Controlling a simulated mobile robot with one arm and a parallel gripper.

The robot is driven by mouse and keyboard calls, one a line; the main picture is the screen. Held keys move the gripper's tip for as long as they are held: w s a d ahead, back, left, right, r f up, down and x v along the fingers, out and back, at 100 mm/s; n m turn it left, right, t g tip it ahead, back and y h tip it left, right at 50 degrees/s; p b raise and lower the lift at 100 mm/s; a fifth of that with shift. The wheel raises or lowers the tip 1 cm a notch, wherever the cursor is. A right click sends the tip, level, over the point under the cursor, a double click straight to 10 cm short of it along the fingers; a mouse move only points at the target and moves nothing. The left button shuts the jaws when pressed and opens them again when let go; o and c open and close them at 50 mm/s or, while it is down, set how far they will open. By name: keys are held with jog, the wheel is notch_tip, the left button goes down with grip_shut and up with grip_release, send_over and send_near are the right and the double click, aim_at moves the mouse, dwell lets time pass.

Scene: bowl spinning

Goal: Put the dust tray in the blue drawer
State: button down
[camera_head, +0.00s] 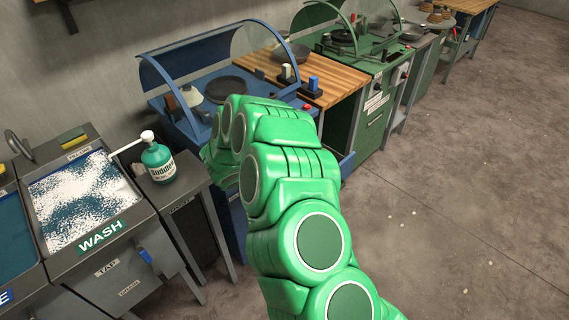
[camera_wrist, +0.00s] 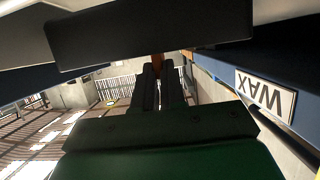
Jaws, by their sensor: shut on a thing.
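In the wrist view my gripper (camera_wrist: 160,72) reaches forward with its two dark fingers close together. It is shut on an orange-brown piece (camera_wrist: 158,63) at the fingertips, too small and shaded to identify. I cannot make out the dust tray for certain. A wide dark panel (camera_wrist: 150,38) lies across the top of the wrist view. A blue face (camera_wrist: 222,70) with an inverted WAX label (camera_wrist: 265,96) runs along the right; I cannot tell whether it is the blue drawer. In the head view my green arm hides the gripper and much of the blue station (camera_head: 190,75).
The WASH basin (camera_head: 85,195) and a teal pump bottle (camera_head: 158,160) stand at left. A wooden worktop (camera_head: 335,75) lies between the blue station and the green station (camera_head: 365,45). Open concrete floor (camera_head: 460,190) stretches to the right.

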jog(key=shift+w+f, duration=0.2)
jog(key=shift+f, duration=1.5)
jog(key=shift+f, duration=0.55)
jog(key=c, duration=1.2)
grip_release()
jog(key=shift+r, duration=0.1)
jog(key=shift+s+a+r, duration=0.1)
jog(key=shift+a+r, duration=0.1)
jog(key=shift+r, duration=0.35)
jog(key=v, duration=1.1)
jog(key=shift+s+a+r, duration=0.15)
jog(key=shift+s+a, duration=0.05)
